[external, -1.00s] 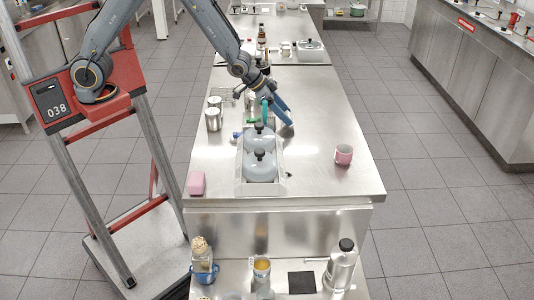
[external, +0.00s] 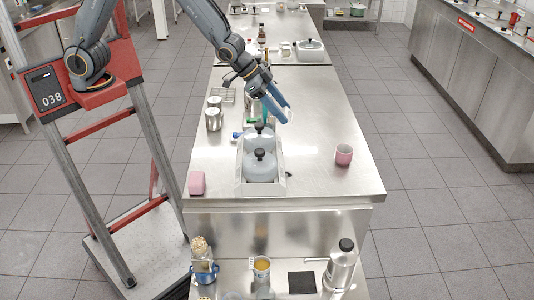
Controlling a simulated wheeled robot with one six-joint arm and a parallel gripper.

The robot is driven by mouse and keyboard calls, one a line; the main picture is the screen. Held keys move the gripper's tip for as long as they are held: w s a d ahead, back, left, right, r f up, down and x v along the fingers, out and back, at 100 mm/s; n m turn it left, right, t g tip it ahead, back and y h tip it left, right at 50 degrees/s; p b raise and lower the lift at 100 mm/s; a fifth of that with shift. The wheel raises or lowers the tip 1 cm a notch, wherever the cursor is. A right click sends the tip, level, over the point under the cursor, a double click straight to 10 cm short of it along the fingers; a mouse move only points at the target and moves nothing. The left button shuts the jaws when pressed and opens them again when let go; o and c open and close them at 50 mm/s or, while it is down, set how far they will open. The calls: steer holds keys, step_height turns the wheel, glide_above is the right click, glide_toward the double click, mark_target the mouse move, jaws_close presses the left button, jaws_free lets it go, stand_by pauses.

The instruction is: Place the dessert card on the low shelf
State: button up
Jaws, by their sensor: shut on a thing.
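My gripper (external: 287,114) is above the steel counter, past the two grey-lidded pots, its blue fingers pointing down and to the right. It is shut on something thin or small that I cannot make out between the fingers. No dessert card can be clearly told in this view. The low shelf (external: 233,270) is the steel ledge at the front, below the countertop. A dark square (external: 301,282) lies flat on it, between a jar with yellow contents (external: 261,268) and a steel bottle with a black cap (external: 341,265).
A tray with two grey-lidded pots (external: 260,166) stands on the counter (external: 310,178). A pink block (external: 197,183) and a pink cup (external: 343,155) flank it. Metal canisters (external: 213,118) stand left of my gripper. A cork-topped jar with blue (external: 202,262) occupies the shelf's left end.

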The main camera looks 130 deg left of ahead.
steer(key=w+d+r+m, duration=0.1)
steer(key=d, duration=0.4)
steer(key=w+d+r+h+p, duration=0.1)
steer(key=w+d, duration=0.1)
steer(key=d, duration=0.3)
steer(key=w+d+r+m, duration=0.1)
steer(key=w+d, duration=0.1)
steer(key=d, duration=0.4)
steer(key=shift+w+r+m+t+h, duration=0.25)
steer(key=shift+r+m+t+h, duration=0.05)
steer(key=shift+r+t, duration=0.1)
steer(key=shift+m+h, duration=0.3)
steer(key=shift+m, duration=0.2)
steer(key=d, duration=0.6)
steer(key=shift+w+d+f, duration=0.3)
steer(key=shift+w+d, duration=0.05)
steer(key=shift+d, duration=0.05)
steer(key=s+d+f+m+h+b, duration=0.3)
steer(key=d+f+b, duration=0.4)
steer(key=d+f, duration=1.45)
steer(key=w+a+r+m+h, duration=0.1)
steer(key=a+r+m, duration=0.2)
steer(key=a+r, duration=0.3)
steer(key=shift+r+m, duration=0.4)
steer(key=shift+r, duration=1.85)
steer(key=shift+a, duration=0.1)
